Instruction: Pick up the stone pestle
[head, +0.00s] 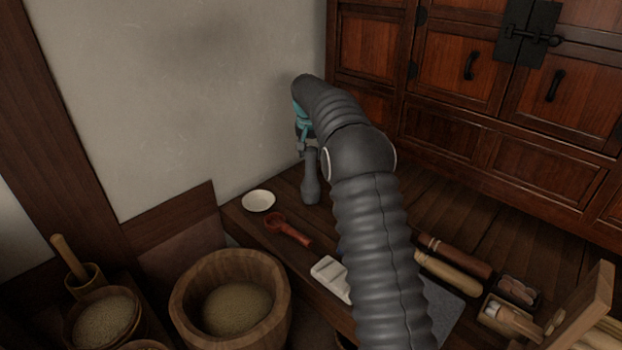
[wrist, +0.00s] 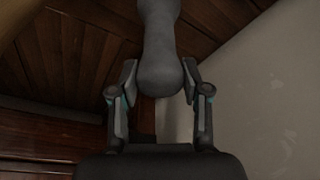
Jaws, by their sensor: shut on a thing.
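The stone pestle (head: 311,180) is dark grey with a thick rounded lower end. It hangs upright below my gripper (head: 304,143) in the head view, left of my arm. In the wrist view the pestle (wrist: 160,50) stands between the two fingers of my gripper (wrist: 160,88), which is shut on it. Its lower end overlaps the wooden bench in the head view; I cannot tell whether it touches the bench.
The bench holds a white dish (head: 258,201), a red-brown ladle (head: 287,229), a white block (head: 331,276) and wooden rolling pins (head: 450,273). A wooden tub of grain (head: 186,307) stands front left. A cabinet (head: 470,100) stands behind, and a pale wall (head: 180,90) is close left of my gripper.

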